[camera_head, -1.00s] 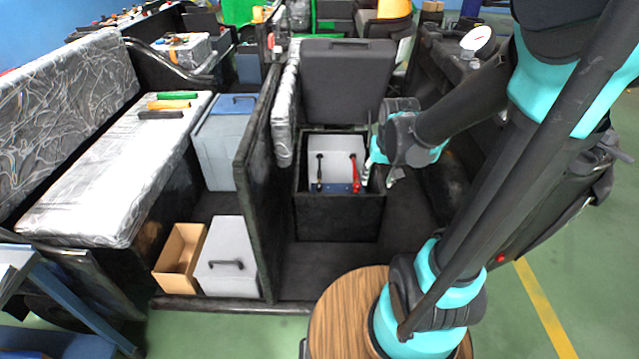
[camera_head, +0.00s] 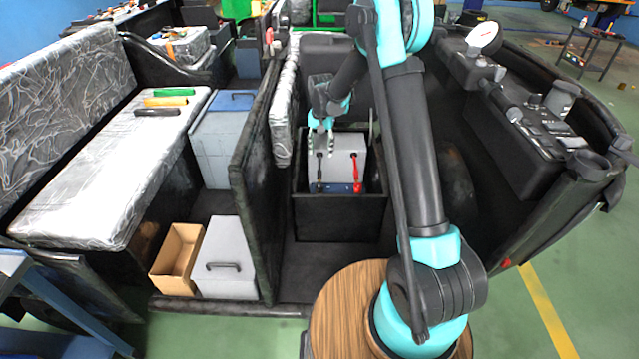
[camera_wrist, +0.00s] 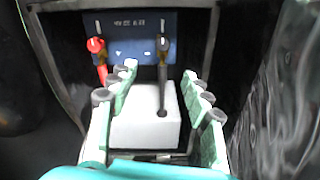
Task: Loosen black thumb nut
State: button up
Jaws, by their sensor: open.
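The black thumb nut sits on the black terminal clamp (camera_head: 319,184) of a battery (camera_head: 338,168) in an open black box. In the wrist view the black clamp (camera_wrist: 163,44) is at the upper right, with its black cable running toward my gripper. The red clamp (camera_head: 357,187) is to its right in the head view and on the left in the wrist view (camera_wrist: 95,45). My gripper (camera_head: 320,150) is open and empty above the battery's black-cable side. In the wrist view its fingers (camera_wrist: 160,72) spread to both sides of the black cable, short of the clamp. The nut's exact outline is too small to tell.
The box walls (camera_head: 338,217) surround the battery closely. The floor in front of the box is clear.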

send_near(319, 184)
notch_tip(319, 184, down, 10)
jog(key=shift+r, duration=0.15)
dwell(0.4)
grip_shut()
dwell(0.4)
